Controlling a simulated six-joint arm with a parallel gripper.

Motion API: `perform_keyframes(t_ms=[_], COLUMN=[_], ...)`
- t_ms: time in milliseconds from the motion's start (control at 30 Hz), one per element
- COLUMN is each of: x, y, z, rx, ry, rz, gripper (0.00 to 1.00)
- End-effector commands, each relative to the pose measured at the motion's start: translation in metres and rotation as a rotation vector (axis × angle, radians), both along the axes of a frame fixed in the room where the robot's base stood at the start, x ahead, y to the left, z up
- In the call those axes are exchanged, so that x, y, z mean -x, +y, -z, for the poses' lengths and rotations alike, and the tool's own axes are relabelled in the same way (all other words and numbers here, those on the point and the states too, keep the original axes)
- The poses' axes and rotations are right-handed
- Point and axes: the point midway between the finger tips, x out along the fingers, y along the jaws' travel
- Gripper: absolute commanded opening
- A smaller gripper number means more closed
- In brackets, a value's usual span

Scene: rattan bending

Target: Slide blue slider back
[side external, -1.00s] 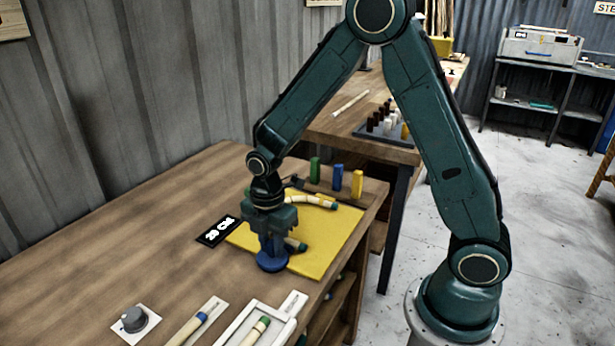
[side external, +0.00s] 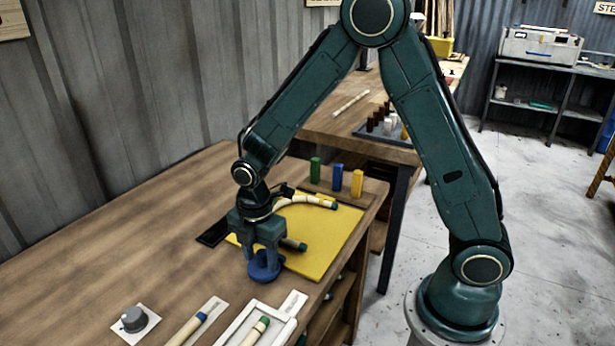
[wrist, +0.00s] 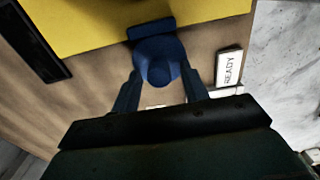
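The blue slider (side external: 265,270) has a round knob and stands at the near left edge of the yellow board (side external: 330,250). My gripper (side external: 264,258) is over it, pointing down, with a finger on each side of the knob. In the wrist view the slider's knob (wrist: 158,60) sits between my fingertips, which appear to touch both sides. A blue bar on the slider's far side reaches the board's edge. A bent rattan rod (side external: 305,200) with green ends lies on the board, partly hidden behind my gripper.
A dark display (side external: 214,233) lies left of the board. Green (side external: 315,170), blue (side external: 337,178) and yellow (side external: 357,183) blocks stand behind it. A grey knob (side external: 134,320) and a white tray (side external: 262,325) are in front. A READY label (wrist: 229,68) is right of the slider.

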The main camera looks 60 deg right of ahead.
Motion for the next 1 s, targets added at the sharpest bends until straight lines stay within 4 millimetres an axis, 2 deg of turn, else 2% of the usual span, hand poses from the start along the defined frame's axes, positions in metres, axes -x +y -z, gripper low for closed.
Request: perform_keyframes(t_ms=[333, 533, 667, 1000], x=[0.0, 0.0, 0.0, 0.0], y=[-0.002, -0.002, -0.002, -0.001], z=[-0.002, -0.015, -0.031, -0.089], rx=[0.003, 0.003, 0.003, 0.001], ry=[0.001, -0.001, -0.002, -0.005], rz=[0.003, 0.003, 0.003, 0.002], gripper=[0.44, 0.44, 0.44, 0.44])
